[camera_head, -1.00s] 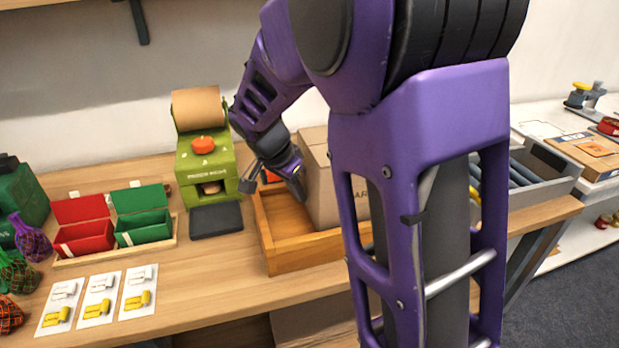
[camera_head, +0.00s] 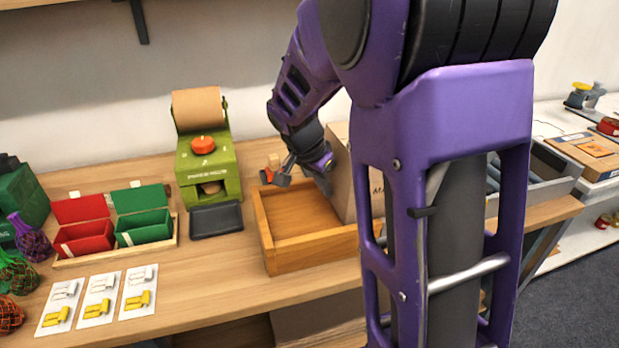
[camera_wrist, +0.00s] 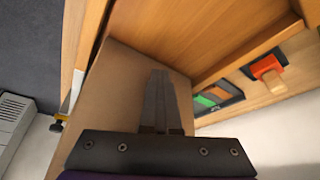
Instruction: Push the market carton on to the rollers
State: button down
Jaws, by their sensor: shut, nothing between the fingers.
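The market carton (camera_head: 341,180) is a brown cardboard box standing in the right part of a shallow wooden tray (camera_head: 313,254). My arm hides most of it. The rollers (camera_head: 540,167) are grey bars in a grey frame at the right, partly behind my arm. My gripper (camera_head: 324,184) is shut and empty, pointing down at the carton's left side. In the wrist view, the shut fingers (camera_wrist: 160,100) lie over the carton's brown face (camera_wrist: 112,95); contact looks likely, but I cannot see it clearly.
The left part of the tray is bare. A green paper-roll machine (camera_head: 208,165), a black pad (camera_head: 216,220) and red (camera_head: 84,238) and green (camera_head: 144,226) boxes stand to the left. An orange-handled item (camera_wrist: 267,68) is behind the tray.

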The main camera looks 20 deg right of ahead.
jog(key=shift+d, duration=4.2)
jog(key=r+p, duration=0.3)
jog(key=r, duration=0.2)
jog(key=a+r+p, duration=0.1)
jog(key=r+p, duration=0.3)
jog(key=r, duration=0.1)
jog(key=r+p, duration=0.3)
jog(key=r, duration=0.3)
jog(key=shift+a, duration=0.35)
jog(key=shift+f, duration=0.1)
